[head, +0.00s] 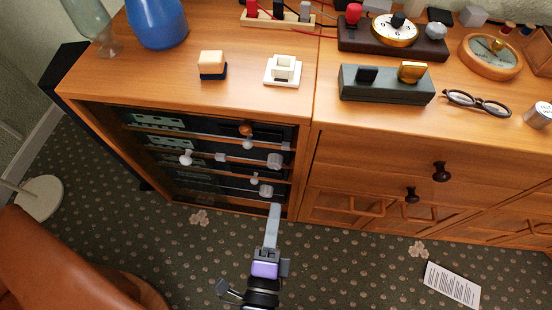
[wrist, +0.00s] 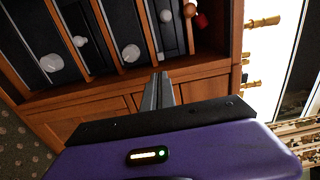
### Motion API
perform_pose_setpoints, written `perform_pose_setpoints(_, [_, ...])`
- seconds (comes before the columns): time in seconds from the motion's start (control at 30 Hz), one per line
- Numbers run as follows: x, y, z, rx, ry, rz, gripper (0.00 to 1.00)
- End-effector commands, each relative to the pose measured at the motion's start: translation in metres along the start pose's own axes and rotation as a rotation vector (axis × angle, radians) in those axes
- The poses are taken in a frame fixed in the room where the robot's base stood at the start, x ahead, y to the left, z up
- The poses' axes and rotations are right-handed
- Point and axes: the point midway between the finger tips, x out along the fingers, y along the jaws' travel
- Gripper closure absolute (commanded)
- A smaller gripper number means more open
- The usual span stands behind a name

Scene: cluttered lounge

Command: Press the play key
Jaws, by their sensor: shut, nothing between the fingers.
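No key with a readable play mark shows; I cannot tell which control is the play key. A dark green box (head: 386,92) on the cabinet top carries a black key (head: 367,74) and a gold key (head: 413,71). A white block with a raised key (head: 283,70) and a cream-and-navy block (head: 212,65) stand left of it. Dark units with pale knobs (head: 274,160) fill the open bay below; such a knob also shows in the wrist view (wrist: 131,53). My gripper (head: 275,208) is shut and empty, in front of the bay's lower right, apart from the controls.
The wooden cabinet (head: 240,95) has drawers with dark knobs (head: 441,172) on the right. Glasses (head: 477,102), a round dial (head: 491,55) and a blue vase (head: 157,22) stand on top. A brown leather seat (head: 55,265) is at lower left. Paper (head: 452,285) lies on the carpet.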

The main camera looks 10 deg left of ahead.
Motion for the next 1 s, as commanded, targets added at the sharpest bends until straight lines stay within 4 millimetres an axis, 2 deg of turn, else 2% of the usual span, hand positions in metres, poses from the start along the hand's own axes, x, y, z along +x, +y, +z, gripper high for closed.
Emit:
perform_pose_setpoints(0.33, [0.002,-0.001,-0.001,0.001,0.002,-0.003,1.00])
perform_pose_setpoints(0.47, [0.011,0.000,-0.001,0.001,0.002,-0.005,1.00])
perform_pose_setpoints(1.0, [0.110,0.001,-0.001,0.001,0.002,-0.006,1.00])
